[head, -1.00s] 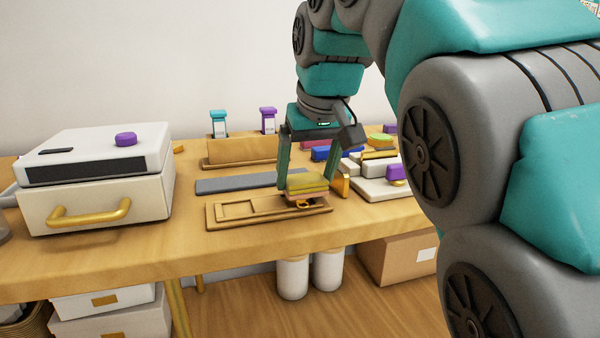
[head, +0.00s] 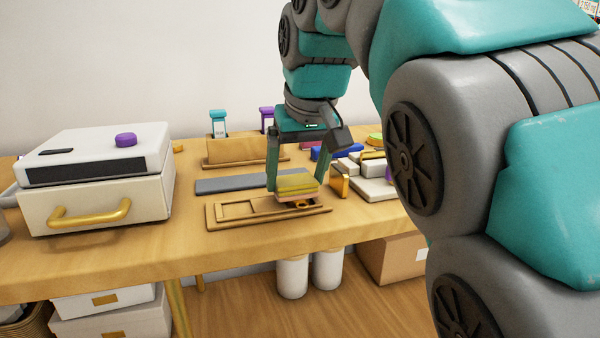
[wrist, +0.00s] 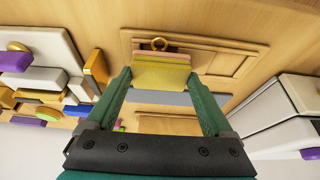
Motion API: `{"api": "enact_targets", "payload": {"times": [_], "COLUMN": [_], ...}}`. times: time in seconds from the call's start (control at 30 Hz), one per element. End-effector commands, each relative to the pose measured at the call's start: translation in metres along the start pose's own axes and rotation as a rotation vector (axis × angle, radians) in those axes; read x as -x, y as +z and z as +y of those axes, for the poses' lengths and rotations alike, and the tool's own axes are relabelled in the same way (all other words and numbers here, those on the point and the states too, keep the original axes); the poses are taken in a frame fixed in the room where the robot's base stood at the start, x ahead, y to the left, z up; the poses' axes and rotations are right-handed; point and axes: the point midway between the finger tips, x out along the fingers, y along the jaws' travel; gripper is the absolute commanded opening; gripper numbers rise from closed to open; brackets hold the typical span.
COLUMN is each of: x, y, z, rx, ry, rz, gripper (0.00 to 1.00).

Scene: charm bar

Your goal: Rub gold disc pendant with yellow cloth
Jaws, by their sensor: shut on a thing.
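My gripper (head: 296,186) is shut on the yellow cloth (head: 298,183), a thick folded pad with a pinkish lower layer. It holds the cloth low over the right part of the shallow wooden tray (head: 212,225). In the wrist view, the cloth (wrist: 160,76) sits between the two green fingers of my gripper (wrist: 159,73). A small gold ring (wrist: 160,44), apparently part of the gold disc pendant, shows just beyond the cloth's edge; it also shows in the head view (head: 303,206). The rest of the pendant is hidden by the cloth. Whether cloth and pendant touch is unclear.
A white box with a gold handle (head: 90,214) stands left. A grey mat (head: 232,185) and a wooden holder with tagged slots (head: 235,151) lie behind the tray. A gold block (head: 339,182) and a pale stand with small coloured pieces (head: 374,189) crowd the right.

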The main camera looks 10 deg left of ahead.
Motion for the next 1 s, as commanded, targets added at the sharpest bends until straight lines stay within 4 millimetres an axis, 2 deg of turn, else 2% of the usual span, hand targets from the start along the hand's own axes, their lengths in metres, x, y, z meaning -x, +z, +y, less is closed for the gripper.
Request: {"api": "enact_targets", "payload": {"times": [0.37, 1.0], "x": [-0.0012, -0.0015], "y": [0.0005, 0.0007], "z": [-0.0089, 0.0009], "rx": [0.001, -0.001], "ry": [-0.001, 0.000], "rz": [-0.003, -0.005], "gripper": [0.20, 0.20]}}
